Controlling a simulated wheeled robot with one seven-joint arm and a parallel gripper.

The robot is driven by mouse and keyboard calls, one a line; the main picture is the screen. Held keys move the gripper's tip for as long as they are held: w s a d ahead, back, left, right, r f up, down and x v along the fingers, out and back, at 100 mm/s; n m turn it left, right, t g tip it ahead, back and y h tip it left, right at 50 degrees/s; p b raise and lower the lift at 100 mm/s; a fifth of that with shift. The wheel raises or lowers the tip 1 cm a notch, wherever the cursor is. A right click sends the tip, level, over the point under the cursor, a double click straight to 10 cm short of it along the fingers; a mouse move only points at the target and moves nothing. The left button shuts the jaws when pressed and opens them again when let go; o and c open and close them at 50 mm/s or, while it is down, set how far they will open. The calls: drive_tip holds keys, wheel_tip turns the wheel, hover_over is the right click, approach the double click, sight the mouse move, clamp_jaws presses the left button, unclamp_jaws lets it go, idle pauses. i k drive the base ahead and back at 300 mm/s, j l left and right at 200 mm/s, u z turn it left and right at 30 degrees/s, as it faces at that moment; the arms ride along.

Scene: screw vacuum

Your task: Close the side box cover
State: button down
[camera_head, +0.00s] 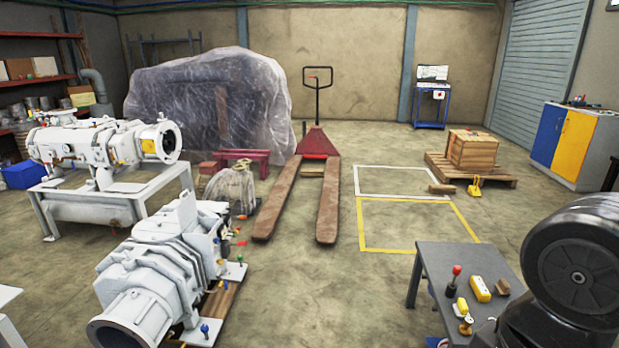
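No side box cover can be clearly made out. A white screw vacuum machine (150,285) with a round open flange stands low at the front left, and small coloured handles and fittings show along its right side. A second white machine (95,142) with a yellow label and a round flange rests on a white stand (95,205) behind it. I cannot tell which machine, if either, carries the side box.
A grey table (445,262) with small tools stands at the front right. A red pallet jack (318,143) is in the middle, with a plastic-wrapped bulk (210,100) behind it. A wooden crate (472,148) sits on a pallet. The yellow-marked floor (410,226) is clear.

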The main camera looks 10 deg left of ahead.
sight(187, 211)
drive_tip(key=i+j+u, duration=0.1)
drive_tip(key=i+u, duration=0.65)
drive_tip(key=i+l+u, duration=0.2)
drive_tip(key=i+u, duration=0.15)
drive_tip(key=i, duration=0.15)
drive_tip(key=i+u, duration=0.4)
drive_tip(key=i, duration=0.5)
drive_tip(key=i+j+z, duration=0.3)
drive_tip(key=i+j, duration=0.4)
drive_tip(key=i, duration=0.2)
